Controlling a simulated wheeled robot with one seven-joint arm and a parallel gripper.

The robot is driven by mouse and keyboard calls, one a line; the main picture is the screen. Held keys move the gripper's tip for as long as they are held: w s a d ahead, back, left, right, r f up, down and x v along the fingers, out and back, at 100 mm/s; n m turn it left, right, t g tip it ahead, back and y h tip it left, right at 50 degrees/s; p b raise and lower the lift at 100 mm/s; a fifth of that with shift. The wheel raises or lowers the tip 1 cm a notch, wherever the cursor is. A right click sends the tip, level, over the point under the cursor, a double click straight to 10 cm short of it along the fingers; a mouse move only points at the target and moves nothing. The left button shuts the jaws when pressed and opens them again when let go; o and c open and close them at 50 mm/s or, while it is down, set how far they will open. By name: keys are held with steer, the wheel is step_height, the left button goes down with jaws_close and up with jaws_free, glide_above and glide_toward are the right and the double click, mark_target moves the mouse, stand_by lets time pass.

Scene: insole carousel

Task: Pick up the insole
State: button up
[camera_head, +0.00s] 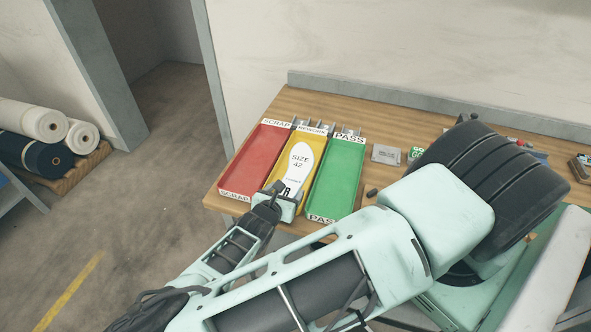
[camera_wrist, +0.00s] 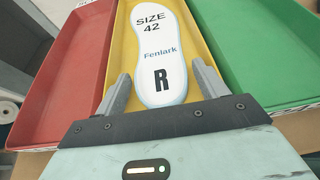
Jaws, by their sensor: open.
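The insole (camera_head: 297,160) is white with a pale blue edge and is marked "SIZE 42", "Fenlark" and "R". It lies in the yellow REWORK tray (camera_head: 275,173), between the red and green trays. In the wrist view the insole (camera_wrist: 160,52) runs away from me, its R end nearest. My gripper (camera_wrist: 160,90) is open, with one grey finger on each side of the R end.
The red SCRAP tray (camera_head: 258,155) is on the left and the green PASS tray (camera_head: 338,175) on the right; both look empty. A grey plate (camera_head: 386,154) and a small dark object (camera_head: 372,192) lie on the wooden table (camera_head: 225,190). A wall closes the back.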

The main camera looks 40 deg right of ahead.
steer(key=shift+f, duration=0.3)
steer(key=c, duration=0.7)
steer(key=shift+a, duration=0.1)
steer(key=shift+c, duration=0.2)
